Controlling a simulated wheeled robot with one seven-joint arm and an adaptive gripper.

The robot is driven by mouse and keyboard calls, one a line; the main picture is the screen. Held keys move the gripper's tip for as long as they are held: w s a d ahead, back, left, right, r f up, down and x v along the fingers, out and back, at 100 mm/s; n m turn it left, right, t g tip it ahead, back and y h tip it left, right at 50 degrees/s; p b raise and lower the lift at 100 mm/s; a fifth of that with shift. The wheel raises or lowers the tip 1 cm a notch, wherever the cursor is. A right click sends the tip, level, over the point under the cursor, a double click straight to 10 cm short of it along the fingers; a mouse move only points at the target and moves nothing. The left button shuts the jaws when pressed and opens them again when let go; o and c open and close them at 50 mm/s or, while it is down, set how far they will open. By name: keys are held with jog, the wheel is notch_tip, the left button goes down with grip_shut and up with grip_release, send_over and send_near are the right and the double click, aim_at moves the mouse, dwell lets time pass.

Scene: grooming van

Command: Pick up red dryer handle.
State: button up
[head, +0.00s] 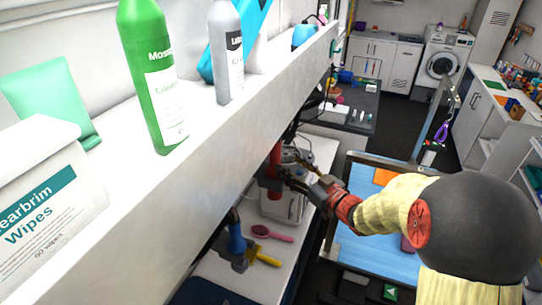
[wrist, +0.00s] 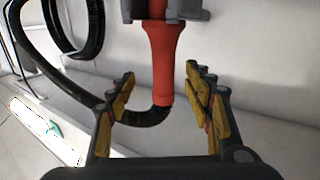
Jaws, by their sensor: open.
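The red dryer handle (wrist: 160,60) hangs upright in the wrist view, its top in a grey holder (wrist: 165,8) and a black hose curving away left from its lower end. My gripper (wrist: 163,84) is open, with one yellow-padded finger on each side of the handle's lower part in the picture. The fingers look apart from it, and nothing is held. In the head view the red handle (head: 272,172) shows below the shelf, partly hidden, with my gripper (head: 297,160) just right of it.
A white shelf (head: 235,125) with a green bottle (head: 152,75), a grey bottle (head: 226,50) and a wipes tub (head: 45,200) runs above the handle. A blue dryer handle (head: 237,238) hangs nearer. A pink brush (head: 270,234) lies on the counter below. A blue-topped table (head: 365,255) stands right.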

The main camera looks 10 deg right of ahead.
aim_at(279, 158)
jog(key=shift+w+a+y, duration=0.1)
jog(key=shift+a+y, duration=0.25)
jog(key=shift+y, duration=0.05)
jog(key=x, duration=0.7)
jog(key=shift+w, duration=0.25)
jog(key=shift+c, duration=0.8)
jog(key=c, duration=1.1)
jog(key=shift+r, duration=0.15)
grip_shut()
